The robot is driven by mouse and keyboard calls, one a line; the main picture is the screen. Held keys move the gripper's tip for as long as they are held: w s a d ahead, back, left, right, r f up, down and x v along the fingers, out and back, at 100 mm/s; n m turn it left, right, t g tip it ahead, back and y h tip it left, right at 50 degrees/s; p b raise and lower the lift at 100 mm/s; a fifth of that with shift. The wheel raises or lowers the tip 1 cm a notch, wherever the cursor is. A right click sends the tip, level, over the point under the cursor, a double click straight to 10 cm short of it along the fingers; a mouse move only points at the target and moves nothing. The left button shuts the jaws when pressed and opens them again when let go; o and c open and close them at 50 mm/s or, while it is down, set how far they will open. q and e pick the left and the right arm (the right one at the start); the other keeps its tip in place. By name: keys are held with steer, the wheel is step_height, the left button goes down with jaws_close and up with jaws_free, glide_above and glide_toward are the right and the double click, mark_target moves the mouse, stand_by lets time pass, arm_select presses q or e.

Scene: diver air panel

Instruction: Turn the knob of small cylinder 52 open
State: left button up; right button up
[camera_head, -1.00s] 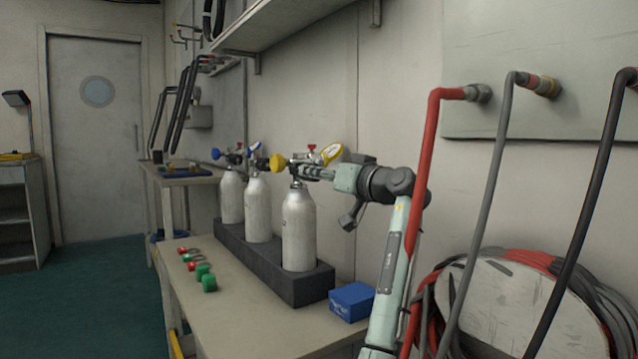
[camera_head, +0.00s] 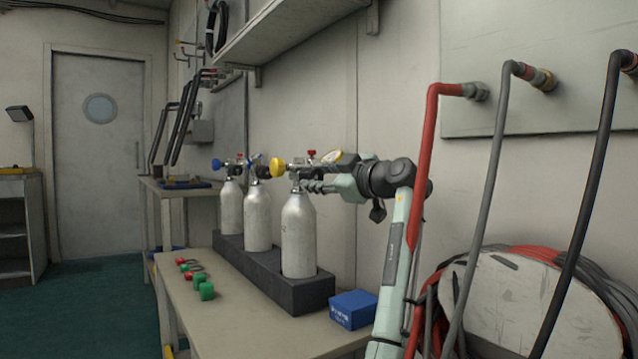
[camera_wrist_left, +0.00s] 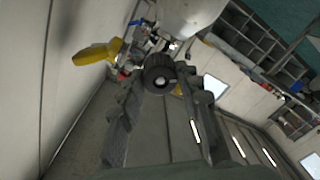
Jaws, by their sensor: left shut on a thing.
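Three silver cylinders stand upright in a dark block (camera_head: 290,292); no number is readable on them. My left gripper (camera_head: 308,186) reaches in from the right at this valve. In the left wrist view, a round black knob (camera_wrist_left: 159,74) sits between the fingertips of my left gripper (camera_wrist_left: 162,88), which is shut on it. The cylinder body (camera_wrist_left: 190,15) is beyond it. My right gripper is out of view.
A blue box (camera_head: 353,309) lies on the bench (camera_head: 240,325) right of the block. Red and green fittings (camera_head: 205,288) lie at its left. The wall is close behind the cylinders. Hoses (camera_head: 425,200) and a hose reel (camera_head: 520,300) are at the right.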

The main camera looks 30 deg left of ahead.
arm_select(q)
steer(key=n+b, duration=0.1)
steer(key=n, duration=0.4)
steer(key=shift+n+b, duration=0.65)
steer(key=shift+n, duration=1.65)
steer(key=o, duration=1.2)
steer(key=shift+c, duration=0.2)
steer(key=v, duration=1.2)
steer(key=shift+s+a+r, duration=0.1)
steer(key=shift+s+r, duration=0.05)
steer(key=shift+r, duration=0.05)
